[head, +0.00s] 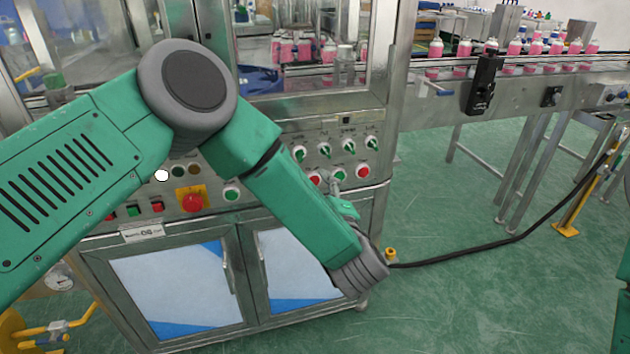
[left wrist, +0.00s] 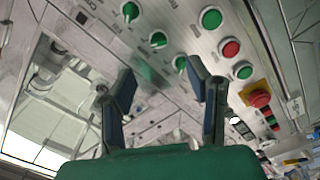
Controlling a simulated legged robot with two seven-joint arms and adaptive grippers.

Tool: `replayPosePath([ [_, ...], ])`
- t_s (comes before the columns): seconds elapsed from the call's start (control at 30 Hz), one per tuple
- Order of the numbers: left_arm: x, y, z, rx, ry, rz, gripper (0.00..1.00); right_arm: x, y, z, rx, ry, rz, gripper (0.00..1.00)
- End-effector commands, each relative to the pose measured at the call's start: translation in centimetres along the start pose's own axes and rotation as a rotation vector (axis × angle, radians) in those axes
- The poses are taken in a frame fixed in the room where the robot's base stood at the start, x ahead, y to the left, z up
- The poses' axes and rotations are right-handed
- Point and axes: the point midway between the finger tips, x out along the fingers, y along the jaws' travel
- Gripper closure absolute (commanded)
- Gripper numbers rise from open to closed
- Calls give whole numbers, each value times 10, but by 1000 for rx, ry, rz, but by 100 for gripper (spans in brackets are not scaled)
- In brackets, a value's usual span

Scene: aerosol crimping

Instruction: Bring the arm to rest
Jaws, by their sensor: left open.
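My left arm is green and comes in from the left of the head view, bent at a grey joint, with its forearm in front of the machine's cabinet. My left gripper (head: 338,180) is partly hidden behind the forearm, close to the control panel (head: 325,145). In the left wrist view, the two dark fingers of my left gripper (left wrist: 164,82) are spread apart with nothing between them. The panel (left wrist: 197,42) lies beyond them, with green knobs and red and green buttons. Whether a finger touches the panel I cannot tell. My right gripper is not in view.
An emergency stop button (head: 192,202) on a yellow plate sits left on the machine front. A conveyor (head: 530,90) with several pink bottles runs at the back right. A black cable (head: 480,245) crosses toward a yellow stand (head: 580,205). Green floor lies open at the lower right.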

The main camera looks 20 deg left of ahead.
Motion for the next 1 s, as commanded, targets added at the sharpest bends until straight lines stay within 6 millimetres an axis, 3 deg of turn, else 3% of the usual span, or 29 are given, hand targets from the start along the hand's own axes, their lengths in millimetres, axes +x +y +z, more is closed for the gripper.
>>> replayPosePath([
  [0.33,-2,-2,1,8,-10,1,55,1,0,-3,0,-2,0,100],
  [0.47,-10,-32,15,122,-149,11,55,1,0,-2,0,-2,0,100],
  [0.57,-30,-84,30,311,-367,12,55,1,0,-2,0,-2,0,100],
  [0.6,-42,-111,34,400,-469,6,55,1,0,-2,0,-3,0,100],
  [0.73,-89,-198,23,677,-785,-39,55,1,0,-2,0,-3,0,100],
  [0.9,-159,-294,-30,971,-1149,-139,55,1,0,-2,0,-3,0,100],
  [1.0,-197,-332,-70,1097,-1331,-206,55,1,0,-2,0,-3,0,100],
])
